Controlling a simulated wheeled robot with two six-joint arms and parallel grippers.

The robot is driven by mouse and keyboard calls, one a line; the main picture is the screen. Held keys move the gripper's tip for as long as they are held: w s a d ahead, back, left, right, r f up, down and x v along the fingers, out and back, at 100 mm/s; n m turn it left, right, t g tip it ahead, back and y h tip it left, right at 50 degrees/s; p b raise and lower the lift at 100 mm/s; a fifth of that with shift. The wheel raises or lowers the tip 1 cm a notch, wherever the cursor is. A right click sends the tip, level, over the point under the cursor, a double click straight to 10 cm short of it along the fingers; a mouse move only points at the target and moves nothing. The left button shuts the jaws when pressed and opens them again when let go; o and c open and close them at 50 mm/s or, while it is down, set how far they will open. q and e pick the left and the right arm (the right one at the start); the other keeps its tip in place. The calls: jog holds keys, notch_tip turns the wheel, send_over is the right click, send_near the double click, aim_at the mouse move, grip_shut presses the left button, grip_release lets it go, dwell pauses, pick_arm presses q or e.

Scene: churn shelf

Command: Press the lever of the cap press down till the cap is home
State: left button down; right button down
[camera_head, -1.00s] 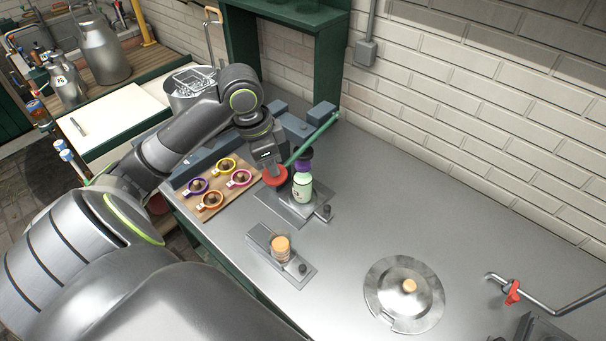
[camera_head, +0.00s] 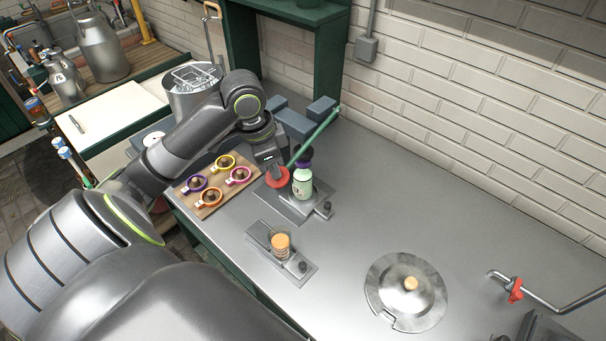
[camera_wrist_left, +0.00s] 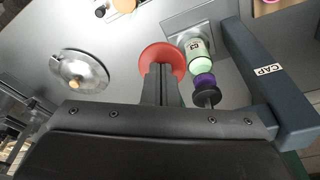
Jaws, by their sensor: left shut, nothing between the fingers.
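The cap press has a green lever (camera_head: 316,136) ending in a round red knob (camera_head: 278,178), low at its left end. A pale green bottle (camera_head: 302,187) stands upright on the press base (camera_head: 321,198). A purple cap (camera_head: 304,165) is at the bottle's top, under the dark press head; it also shows in the wrist view (camera_wrist_left: 204,80). My left gripper (camera_head: 273,168) is shut and empty, its fingertips over the red knob and seemingly touching it. In the wrist view the fingers (camera_wrist_left: 160,70) cover part of the knob (camera_wrist_left: 154,52). Whether the cap is fully seated is hard to see.
A fixture with an orange-topped piece (camera_head: 280,243) stands in front. The middle counter is clear.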

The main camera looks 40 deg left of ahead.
pick_arm(q)
jog(key=shift+f, duration=0.3)
jog(key=shift+w+f+b, duration=0.3)
jog(key=shift+f+b, duration=0.2)
jog(key=shift+f, duration=0.3)
jog(key=shift+w+f+b, duration=0.1)
jog(key=shift+f+b, duration=0.2)
jog(key=shift+f, duration=0.1)
jog(key=shift+w+f, duration=0.2)
jog(key=shift+f, duration=0.2)
jog(key=shift+d+f+b, duration=0.1)
jog(key=shift+b, duration=0.2)
